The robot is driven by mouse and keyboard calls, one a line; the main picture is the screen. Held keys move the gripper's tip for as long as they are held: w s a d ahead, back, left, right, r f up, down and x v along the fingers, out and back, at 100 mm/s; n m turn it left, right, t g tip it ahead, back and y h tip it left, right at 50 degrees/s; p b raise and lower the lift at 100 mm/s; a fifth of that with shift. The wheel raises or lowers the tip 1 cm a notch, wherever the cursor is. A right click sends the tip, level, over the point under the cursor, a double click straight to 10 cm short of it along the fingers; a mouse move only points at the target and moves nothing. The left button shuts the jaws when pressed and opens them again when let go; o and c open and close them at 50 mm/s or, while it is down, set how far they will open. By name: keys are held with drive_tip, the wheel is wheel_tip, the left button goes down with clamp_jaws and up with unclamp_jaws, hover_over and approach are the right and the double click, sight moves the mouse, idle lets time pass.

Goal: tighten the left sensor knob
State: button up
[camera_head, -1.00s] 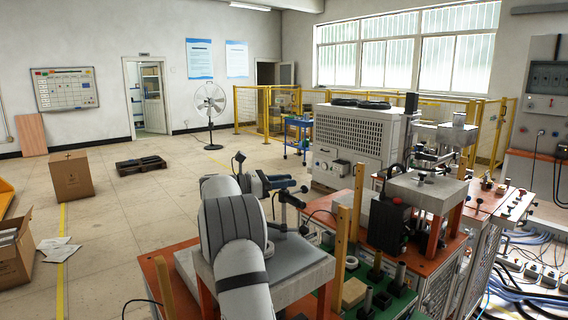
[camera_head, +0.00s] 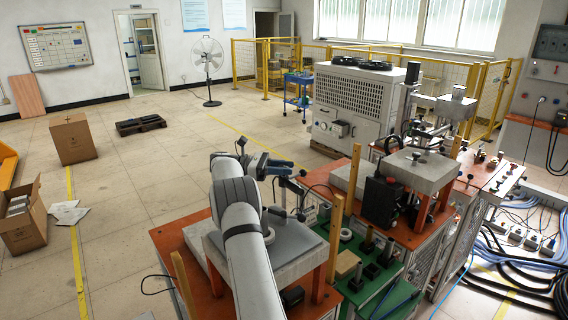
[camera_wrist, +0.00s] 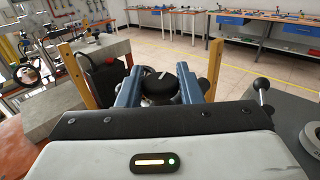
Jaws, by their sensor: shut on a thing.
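In the wrist view my gripper (camera_wrist: 158,78) has two blue fingers, one on each side of a round black knob (camera_wrist: 157,87) with a white mark on top. The fingers are shut on it. Its lower part is hidden by the gripper body. In the head view my gripper (camera_head: 282,166) reaches past the far edge of a grey-topped stand, and the knob between the fingers cannot be made out there. Whether this knob is the left one cannot be told from these frames.
Wooden posts stand on both sides of the gripper, left (camera_wrist: 76,76) and right (camera_wrist: 214,66). A black ball-ended lever (camera_wrist: 262,86) is close on the right. The grey-topped stand (camera_head: 292,240) lies under my arm. Open floor (camera_head: 130,185) is at the left.

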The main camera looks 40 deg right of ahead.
sight(283, 166)
idle(0.3)
drive_tip(key=o, duration=0.9)
wheel_tip(283, 166, up, 10)
drive_tip(key=shift+b, duration=0.45)
